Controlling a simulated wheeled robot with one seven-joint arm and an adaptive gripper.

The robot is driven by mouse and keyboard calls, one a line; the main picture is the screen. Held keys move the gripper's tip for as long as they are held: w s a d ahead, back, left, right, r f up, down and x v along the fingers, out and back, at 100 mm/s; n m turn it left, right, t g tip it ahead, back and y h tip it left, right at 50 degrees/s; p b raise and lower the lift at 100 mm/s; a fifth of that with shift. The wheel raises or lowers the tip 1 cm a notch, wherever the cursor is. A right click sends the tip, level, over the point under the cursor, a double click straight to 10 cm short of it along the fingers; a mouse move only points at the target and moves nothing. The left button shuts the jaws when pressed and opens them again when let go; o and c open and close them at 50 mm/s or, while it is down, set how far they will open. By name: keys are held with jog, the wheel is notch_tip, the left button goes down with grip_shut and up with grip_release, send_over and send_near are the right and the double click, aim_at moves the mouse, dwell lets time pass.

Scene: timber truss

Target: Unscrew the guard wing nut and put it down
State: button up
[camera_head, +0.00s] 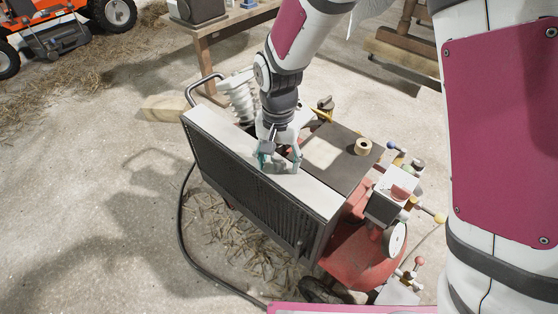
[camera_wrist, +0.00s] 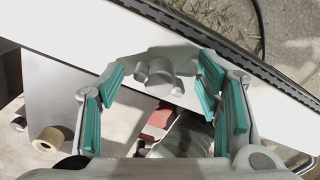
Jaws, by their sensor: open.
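A pale grey knob-like piece, apparently the guard wing nut (camera_wrist: 158,74), shows between my finger pads in the wrist view. It lies near the inner edge of the long white top cover (camera_head: 312,191) of the machine; the cover also shows in the wrist view (camera_wrist: 60,22). My gripper (camera_head: 278,163) reaches down over this cover in the head view. In the wrist view my gripper (camera_wrist: 163,74) is open, with teal pads on both sides of the piece and gaps between. The wing nut is hidden by my gripper in the head view.
A dark lid with a pale patch (camera_head: 326,152) and a tape roll (camera_head: 363,146) lie right of the cover. Valves and levers (camera_head: 405,190) crowd the machine's right side. A white coiled spring-like part (camera_head: 239,98) stands behind. A wooden table (camera_head: 205,36) is farther back.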

jog(key=m+p, duration=0.1)
jog(key=m, duration=0.1)
jog(key=m+p, duration=0.1)
jog(key=m, duration=0.1)
jog(key=m+p, duration=0.1)
jog(key=m, duration=0.1)
jog(key=shift+s+r+m, duration=0.1)
jog(key=shift+r+m, duration=0.15)
jog(key=shift+m, duration=0.05)
jog(key=shift+m+p, duration=0.5)
jog(key=shift+m, duration=0.1)
jog(key=shift+f+m, duration=0.2)
jog(key=shift+m, duration=0.4)
grip_shut()
